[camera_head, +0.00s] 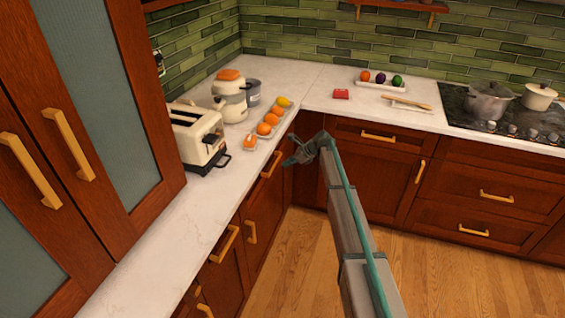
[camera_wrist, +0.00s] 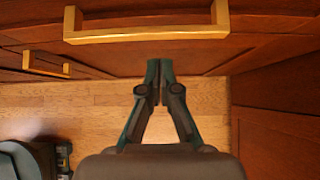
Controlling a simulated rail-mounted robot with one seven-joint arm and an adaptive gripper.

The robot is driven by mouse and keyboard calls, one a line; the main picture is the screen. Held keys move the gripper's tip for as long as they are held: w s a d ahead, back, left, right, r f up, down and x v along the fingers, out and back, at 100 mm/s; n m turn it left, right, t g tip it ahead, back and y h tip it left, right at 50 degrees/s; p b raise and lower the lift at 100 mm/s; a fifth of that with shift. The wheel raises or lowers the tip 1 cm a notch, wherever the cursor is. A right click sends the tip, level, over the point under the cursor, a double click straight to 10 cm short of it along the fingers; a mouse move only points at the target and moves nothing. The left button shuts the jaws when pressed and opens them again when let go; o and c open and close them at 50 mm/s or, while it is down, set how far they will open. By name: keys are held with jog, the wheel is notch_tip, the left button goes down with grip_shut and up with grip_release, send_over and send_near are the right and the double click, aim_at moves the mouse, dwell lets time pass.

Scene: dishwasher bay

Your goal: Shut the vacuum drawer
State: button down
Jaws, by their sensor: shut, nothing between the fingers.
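No drawer is labelled, so I cannot tell for sure which is the vacuum drawer. The nearest is a wooden drawer front with a brass bar handle (camera_head: 271,166) under the left counter, close to the corner. A large brass handle (camera_wrist: 146,35) on a wooden front fills the top of the wrist view. My gripper (camera_head: 288,161) is just right of this front, below the counter edge. Its fingers (camera_wrist: 158,72) are together and empty, pointing at the wood below the handle. Whether they touch it, and how far any drawer stands out, I cannot tell.
Another left-run handle (camera_head: 224,243) juts out nearer me. Right-hand cabinets (camera_head: 379,160) close the corner. Wooden floor (camera_head: 300,260) is clear below.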

jog(key=s+d+r+n+h+b, duration=0.1)
jog(key=s+d+r+n, duration=0.2)
jog(key=d, duration=0.2)
jog(key=s+d+r+n+b, duration=0.2)
jog(key=s+d, duration=0.1)
jog(key=d, duration=0.2)
jog(key=s+d+f+n+g+h, duration=0.2)
jog(key=s+f+n, duration=0.4)
jog(key=s+f, duration=0.8)
jog(key=s+d+f+n+g+h, duration=0.25)
jog(key=s+f+n, duration=0.25)
jog(key=s+f, duration=0.85)
jog(key=s+d+f+n+g+h, duration=0.1)
jog(key=s+f, duration=0.1)
jog(key=s, duration=1.3)
jog(key=s+d+f+n+g+h, duration=0.1)
jog(key=s+f+n+g, duration=0.1)
jog(key=s, duration=1.3)
jog(key=s+d+f+n+g+h, duration=0.1)
jog(key=s+f+n+g, duration=0.1)
jog(key=s, duration=1.4)
jog(key=shift+d+f, duration=0.4)
jog(key=shift+f, duration=0.15)
